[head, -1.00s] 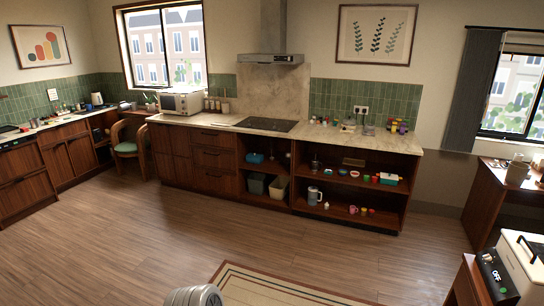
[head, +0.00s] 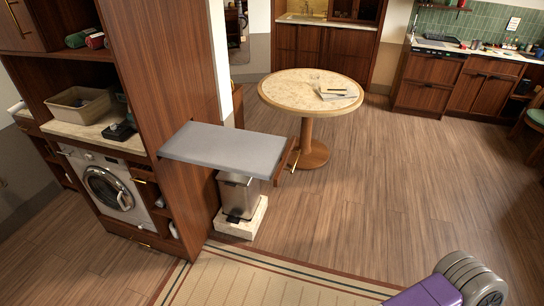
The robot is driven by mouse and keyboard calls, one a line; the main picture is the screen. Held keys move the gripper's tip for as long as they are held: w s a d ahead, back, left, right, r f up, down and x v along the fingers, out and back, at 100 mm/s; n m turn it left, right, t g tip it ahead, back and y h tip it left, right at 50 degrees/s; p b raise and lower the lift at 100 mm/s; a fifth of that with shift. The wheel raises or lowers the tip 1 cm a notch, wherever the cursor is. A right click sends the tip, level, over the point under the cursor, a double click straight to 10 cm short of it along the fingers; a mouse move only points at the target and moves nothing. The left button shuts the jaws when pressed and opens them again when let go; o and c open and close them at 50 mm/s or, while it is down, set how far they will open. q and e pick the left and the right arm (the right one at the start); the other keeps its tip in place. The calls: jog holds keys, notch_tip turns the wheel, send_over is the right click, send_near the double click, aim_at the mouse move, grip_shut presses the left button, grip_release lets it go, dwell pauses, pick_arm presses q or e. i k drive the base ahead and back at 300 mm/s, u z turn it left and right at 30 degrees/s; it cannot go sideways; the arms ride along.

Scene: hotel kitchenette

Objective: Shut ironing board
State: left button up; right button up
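The ironing board (head: 225,148) is a grey padded flat top in the head view. It is pulled out level from the side of the tall wooden cabinet (head: 170,80) at the left. At its outer end is a brown wooden front panel (head: 283,160) with a small brass-coloured handle (head: 293,161). No gripper of mine shows in the head view, so neither touches the board in what I see.
A step bin (head: 240,195) stands on a pale base below the board. A round pedestal table (head: 275,92) with papers stands just behind the board's outer end. A washing machine (head: 108,188) is in the cabinet. Open wooden floor lies to the right; a striped rug (head: 230,280) lies in front.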

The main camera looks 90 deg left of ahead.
aim_at(255, 155)
jog(key=u, duration=3.05)
jog(key=k, duration=0.4)
jog(key=u, duration=0.8)
jog(key=i, duration=0.25)
jog(key=z, duration=0.1)
